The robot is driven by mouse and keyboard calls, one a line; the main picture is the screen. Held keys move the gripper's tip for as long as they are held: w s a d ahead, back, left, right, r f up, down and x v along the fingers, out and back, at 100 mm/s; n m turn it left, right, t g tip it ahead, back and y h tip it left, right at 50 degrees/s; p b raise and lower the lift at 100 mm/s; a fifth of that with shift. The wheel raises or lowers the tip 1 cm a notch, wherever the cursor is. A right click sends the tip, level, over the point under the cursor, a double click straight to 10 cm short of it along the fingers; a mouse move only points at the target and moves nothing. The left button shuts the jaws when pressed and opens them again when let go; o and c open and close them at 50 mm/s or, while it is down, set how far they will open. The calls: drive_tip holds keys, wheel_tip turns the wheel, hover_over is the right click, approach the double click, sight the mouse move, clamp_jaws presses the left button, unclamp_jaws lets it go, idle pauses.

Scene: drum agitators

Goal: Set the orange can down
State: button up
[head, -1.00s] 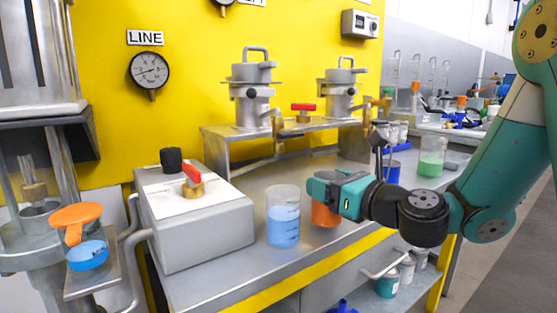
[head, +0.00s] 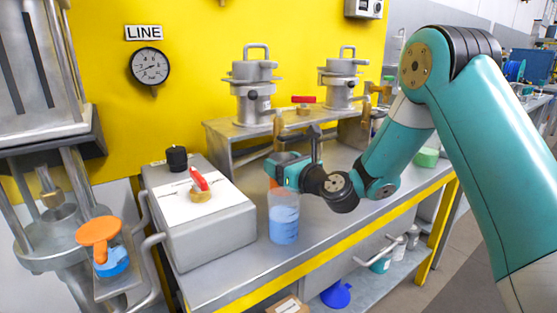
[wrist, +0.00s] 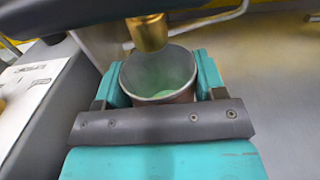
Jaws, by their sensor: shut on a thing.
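The orange can shows in the head view as a small orange patch (head: 273,182), mostly hidden by my gripper and the beaker. My gripper (head: 280,170) is shut around it, near the bench's back shelf. In the wrist view the can (wrist: 160,78) sits upright between the teal jaws of my gripper (wrist: 158,85), with its open top facing up and green inside. A brass spout (wrist: 148,32) hangs over the can's far rim. I cannot tell whether the can's base touches the bench.
A beaker of blue liquid (head: 284,225) stands just in front of my gripper. A grey box with a red lever (head: 205,225) is to the left. A raised metal shelf (head: 235,130) with two lidded pots is behind.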

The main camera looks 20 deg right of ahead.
drive_tip(key=shift+w+a+f+b, duration=0.3)
drive_tip(key=shift+w+f, duration=0.15)
drive_tip(key=shift+w, duration=0.15)
drive_tip(key=shift+f+b, duration=0.3)
drive_tip(key=shift+b, duration=0.2)
drive_tip(key=shift+f, duration=0.1)
drive_tip(key=o, duration=1)
drive_tip(key=shift+s+d, duration=0.2)
drive_tip(key=shift+s, duration=0.1)
drive_tip(key=b+v, duration=0.5)
drive_tip(key=v, duration=0.5)
drive_tip(key=shift+s+d+f, duration=0.1)
drive_tip(key=shift+s+d, duration=0.05)
drive_tip(key=shift+s, duration=0.15)
drive_tip(key=shift+s+d, duration=0.1)
drive_tip(key=shift+s, duration=0.25)
